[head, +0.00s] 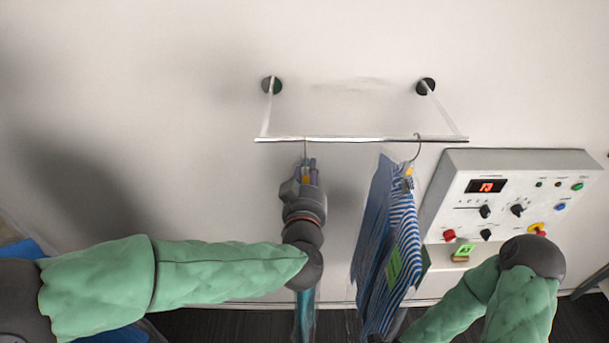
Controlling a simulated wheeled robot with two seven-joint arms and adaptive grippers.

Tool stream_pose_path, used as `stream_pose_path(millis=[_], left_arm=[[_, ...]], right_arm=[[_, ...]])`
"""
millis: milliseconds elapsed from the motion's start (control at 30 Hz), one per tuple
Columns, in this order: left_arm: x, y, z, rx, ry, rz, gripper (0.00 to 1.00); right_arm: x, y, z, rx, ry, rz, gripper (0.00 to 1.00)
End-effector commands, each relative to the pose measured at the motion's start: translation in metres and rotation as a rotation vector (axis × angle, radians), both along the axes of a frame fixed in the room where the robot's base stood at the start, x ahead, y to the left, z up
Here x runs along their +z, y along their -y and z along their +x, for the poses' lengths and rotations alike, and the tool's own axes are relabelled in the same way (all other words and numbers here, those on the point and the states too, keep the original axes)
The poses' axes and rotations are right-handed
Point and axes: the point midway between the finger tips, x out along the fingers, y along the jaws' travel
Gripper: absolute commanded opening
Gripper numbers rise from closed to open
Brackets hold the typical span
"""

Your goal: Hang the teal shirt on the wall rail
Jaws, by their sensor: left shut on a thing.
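The wall rail (360,139) is a thin pale bar held off the wall by two brackets. My left gripper (309,170) points up just below the left part of the rail and is shut on the hanger of the teal shirt. A thin hanger hook (305,148) rises from the fingers to the rail; I cannot tell whether it rests over the bar. The teal shirt (304,318) shows only as a narrow strip below my left wrist, mostly hidden by the arm. My right gripper is out of view; only its arm shows at lower right.
A blue-and-white striped garment (390,245) hangs by its hook from the right part of the rail. A control box (508,200) with knobs, buttons and a red display is on the wall to the right. The rail is clear between my left gripper and the striped garment.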

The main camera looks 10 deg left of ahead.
Motion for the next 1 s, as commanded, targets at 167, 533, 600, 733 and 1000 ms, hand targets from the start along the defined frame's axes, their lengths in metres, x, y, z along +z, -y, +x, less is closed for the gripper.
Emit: stream_pose_path(millis=[167, 533, 600, 733, 1000], left_arm=[[0.0011, 0.0005, 0.0009, -0.003, 0.001, -0.002, 0.00], [0.0019, 0.0004, 0.0034, -0.002, 0.000, -0.002, 0.00], [0.0023, 0.0005, 0.0048, -0.002, 0.000, -0.002, 0.00], [0.0021, 0.0005, 0.0054, -0.002, 0.000, -0.002, 0.00], [0.0020, -0.0002, 0.0077, -0.001, 0.001, -0.003, 0.00]], right_arm=[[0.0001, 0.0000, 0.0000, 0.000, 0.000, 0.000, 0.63], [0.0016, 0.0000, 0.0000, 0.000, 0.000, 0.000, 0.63], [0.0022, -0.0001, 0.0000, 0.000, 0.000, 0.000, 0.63], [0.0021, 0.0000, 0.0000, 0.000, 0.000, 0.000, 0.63], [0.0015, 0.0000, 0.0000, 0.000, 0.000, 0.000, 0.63]])
